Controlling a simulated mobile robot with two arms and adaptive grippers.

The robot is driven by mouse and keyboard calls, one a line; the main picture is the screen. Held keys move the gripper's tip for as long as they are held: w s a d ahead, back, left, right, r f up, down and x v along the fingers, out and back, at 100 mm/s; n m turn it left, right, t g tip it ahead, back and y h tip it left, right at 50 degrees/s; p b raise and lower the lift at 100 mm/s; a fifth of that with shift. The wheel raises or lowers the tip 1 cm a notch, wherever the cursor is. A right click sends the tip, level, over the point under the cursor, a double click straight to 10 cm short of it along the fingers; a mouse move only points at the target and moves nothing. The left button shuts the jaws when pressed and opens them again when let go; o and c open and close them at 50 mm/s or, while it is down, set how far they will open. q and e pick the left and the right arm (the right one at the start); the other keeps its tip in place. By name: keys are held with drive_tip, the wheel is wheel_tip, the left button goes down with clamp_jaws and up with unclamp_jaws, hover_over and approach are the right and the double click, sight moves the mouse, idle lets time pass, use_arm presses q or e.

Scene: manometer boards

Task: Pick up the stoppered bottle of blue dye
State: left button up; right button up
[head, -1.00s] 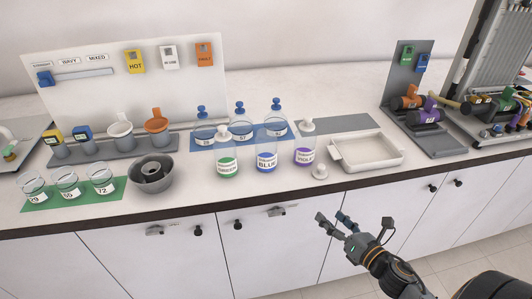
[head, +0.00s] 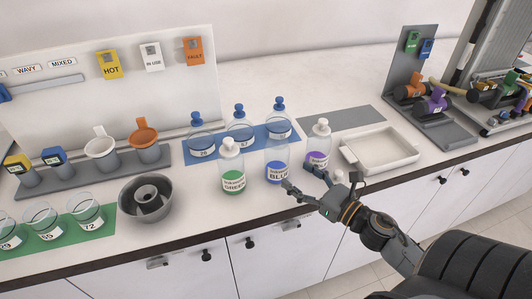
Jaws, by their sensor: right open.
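The bottle labelled BLUE (head: 277,172) stands upright on the counter, blue inside, between a white-stoppered GREEN bottle (head: 234,180) and a white-stoppered purple-labelled bottle (head: 319,140). I see no white stopper on the BLUE bottle. My right gripper (head: 302,179) is open, just right of and in front of the BLUE bottle. Its fingers point left toward the bottle, with nothing between them. It partly covers the purple-labelled bottle's lower part. My left gripper is not in view.
Several numbered flasks with blue stoppers (head: 240,132) stand on a blue mat behind the bottles. A white tray (head: 381,166) lies to the right. A grey ring-shaped bowl (head: 146,211) and numbered beakers (head: 86,214) stand to the left.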

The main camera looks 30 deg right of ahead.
sight(287, 165)
drive_tip(key=x, duration=0.1)
drive_tip(key=p+x, duration=0.1)
drive_tip(key=x, duration=0.3)
drive_tip(key=shift+r+p, duration=0.4)
drive_tip(key=shift+f+x, duration=0.2)
drive_tip(key=shift+x, duration=0.85)
drive_tip(key=shift+w+a+r+p, duration=0.15)
drive_tip(key=shift+w+p, duration=0.25)
drive_tip(key=shift+w+a+r+p, duration=0.1)
drive_tip(key=shift+w+r+p, duration=0.05)
drive_tip(key=shift+w+p, duration=0.3)
drive_tip(key=p+x, duration=0.1)
drive_tip(key=x, duration=0.2)
drive_tip(key=shift+w+a+f, duration=0.1)
drive_tip(key=shift+w+f, duration=0.05)
drive_tip(key=shift+w, duration=0.15)
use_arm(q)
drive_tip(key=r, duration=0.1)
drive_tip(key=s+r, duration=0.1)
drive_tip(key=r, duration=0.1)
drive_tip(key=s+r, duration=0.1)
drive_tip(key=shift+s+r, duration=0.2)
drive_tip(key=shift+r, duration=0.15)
use_arm(e)
drive_tip(key=shift+f, duration=0.1)
drive_tip(key=shift+c, duration=0.6)
drive_tip(key=c, duration=1)
drive_tip(key=shift+c, duration=1.1)
